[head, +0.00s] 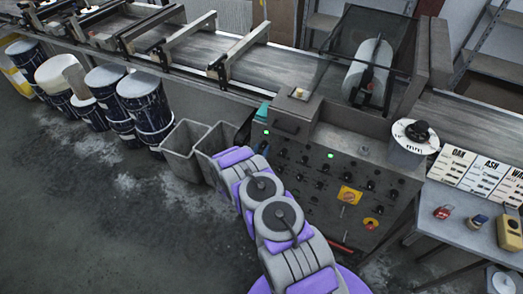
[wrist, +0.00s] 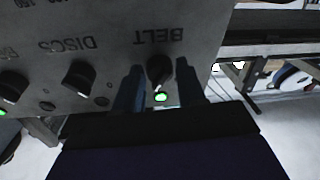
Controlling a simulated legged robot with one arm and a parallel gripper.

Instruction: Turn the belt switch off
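The belt switch (wrist: 158,68) is a black rotary knob under an upside-down BELT label in the wrist view. A green lamp (wrist: 160,97) beside it is lit. My gripper (wrist: 159,72) is open, with one dark finger on each side of the knob. Small gaps show between fingers and knob; I cannot see contact. In the head view, the grey control panel (head: 312,178) carries several black knobs and lit green lamps. My arm reaches to its left part, and my fingertips cannot be made out there.
The DISCS knob (wrist: 78,77) is left of the belt switch in the wrist view. Grey bins (head: 185,150) and stained drums (head: 145,100) stand left of the panel. The conveyor (head: 285,65) runs behind it. A side table (head: 465,232) with samples stands right.

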